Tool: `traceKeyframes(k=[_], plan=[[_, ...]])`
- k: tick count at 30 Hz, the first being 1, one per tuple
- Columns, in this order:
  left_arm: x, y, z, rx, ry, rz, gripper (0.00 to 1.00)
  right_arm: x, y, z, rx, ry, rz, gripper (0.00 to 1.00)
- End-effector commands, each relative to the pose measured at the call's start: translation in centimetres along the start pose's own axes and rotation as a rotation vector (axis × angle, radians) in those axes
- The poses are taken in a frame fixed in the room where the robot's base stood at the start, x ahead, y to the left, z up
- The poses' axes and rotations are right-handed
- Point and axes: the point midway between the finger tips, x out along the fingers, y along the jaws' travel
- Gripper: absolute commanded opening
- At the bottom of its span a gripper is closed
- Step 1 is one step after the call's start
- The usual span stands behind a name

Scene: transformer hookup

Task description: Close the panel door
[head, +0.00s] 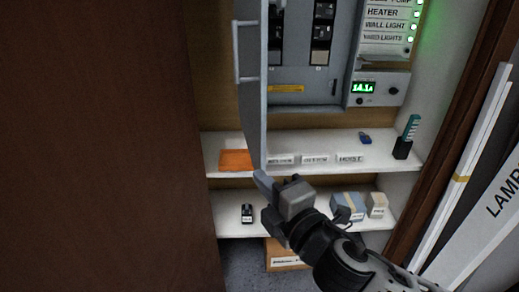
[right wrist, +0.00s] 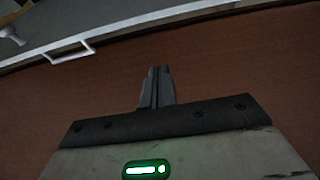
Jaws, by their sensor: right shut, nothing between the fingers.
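The grey panel door (head: 252,90) stands open at the left side of the grey electrical panel (head: 305,60) in the head view, seen nearly edge-on. A pale bar handle (head: 237,52) is on its left face. The door's edge and handle (right wrist: 72,53) also cross the upper left of the right wrist view. My right gripper (head: 262,180) is just below the door's lower end in the head view; I cannot tell whether it touches the door. Its fingers (right wrist: 157,88) are shut together and empty in the right wrist view. My left gripper is not in view.
A large brown wooden surface (head: 100,140) fills the left. White boards (head: 470,165) lean at the right.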

Motion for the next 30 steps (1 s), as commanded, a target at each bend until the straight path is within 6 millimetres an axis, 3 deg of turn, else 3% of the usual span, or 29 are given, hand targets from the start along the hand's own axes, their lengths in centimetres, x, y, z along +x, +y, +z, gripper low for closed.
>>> traceKeyframes(k=[5,15,21,30], plan=[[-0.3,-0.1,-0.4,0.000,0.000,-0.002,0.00,2.5,0.3,-0.1,0.003,0.000,0.002,0.00],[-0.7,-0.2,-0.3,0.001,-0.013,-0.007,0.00,9.7,0.2,-0.1,0.005,0.000,0.001,0.00],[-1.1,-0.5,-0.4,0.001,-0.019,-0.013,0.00,8.7,0.0,2.8,0.005,-0.002,-0.003,0.00],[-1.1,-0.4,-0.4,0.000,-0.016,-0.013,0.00,8.3,-0.1,3.8,0.007,0.000,-0.001,0.00]])
